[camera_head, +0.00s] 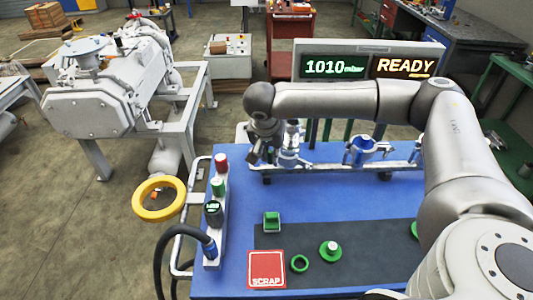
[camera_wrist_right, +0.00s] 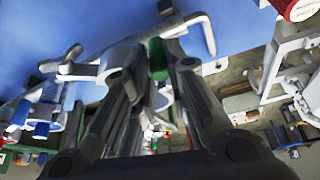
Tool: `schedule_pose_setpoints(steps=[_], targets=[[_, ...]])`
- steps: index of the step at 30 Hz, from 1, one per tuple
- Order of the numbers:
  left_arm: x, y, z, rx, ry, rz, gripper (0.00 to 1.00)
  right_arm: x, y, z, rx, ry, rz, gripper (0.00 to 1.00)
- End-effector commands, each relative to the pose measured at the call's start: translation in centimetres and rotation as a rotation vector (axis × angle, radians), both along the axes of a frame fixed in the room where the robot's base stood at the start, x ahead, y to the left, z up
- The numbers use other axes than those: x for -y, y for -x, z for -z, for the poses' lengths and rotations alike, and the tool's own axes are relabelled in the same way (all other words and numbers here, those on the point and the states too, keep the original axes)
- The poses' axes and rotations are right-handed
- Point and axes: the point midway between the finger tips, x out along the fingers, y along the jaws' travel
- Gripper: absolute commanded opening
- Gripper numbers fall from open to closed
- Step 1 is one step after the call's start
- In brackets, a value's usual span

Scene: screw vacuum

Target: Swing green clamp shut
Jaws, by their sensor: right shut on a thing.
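My right gripper (camera_head: 262,150) reaches over the back left of the blue table, beside the metal pipe fittings (camera_head: 290,152). In the right wrist view its two dark fingers (camera_wrist_right: 157,65) are closed on a small green piece (camera_wrist_right: 157,60), which looks like part of the green clamp. The rest of the clamp is hidden by the fingers, so its angle cannot be told. In the head view the gripper and wrist hide the clamp. My left gripper is in neither view.
A green block (camera_head: 272,222), a green ring (camera_head: 300,263) and a green knob-like part (camera_head: 330,251) lie near a red SCRAP square (camera_head: 267,270). A blue clamp (camera_head: 362,150) stands on the rear rail. The display (camera_head: 370,66) reads 1010 mbar, READY. A button panel (camera_head: 216,205) stands left.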

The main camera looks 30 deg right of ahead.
Motion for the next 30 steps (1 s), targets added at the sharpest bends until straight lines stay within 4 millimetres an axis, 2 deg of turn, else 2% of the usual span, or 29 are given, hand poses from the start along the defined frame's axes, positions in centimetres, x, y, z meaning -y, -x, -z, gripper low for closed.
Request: schedule_pose_setpoints(steps=[5,15,30], targets=[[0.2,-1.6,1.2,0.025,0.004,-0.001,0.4,0.7,0.7,0.2,0.006,-0.003,-0.161,0.0],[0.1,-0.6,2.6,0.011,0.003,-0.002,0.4,1.8,1.4,0.0,0.006,-0.001,-0.404,0.0],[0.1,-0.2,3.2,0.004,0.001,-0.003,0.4,2.3,1.6,-0.2,0.006,0.0,-0.53,0.0]])
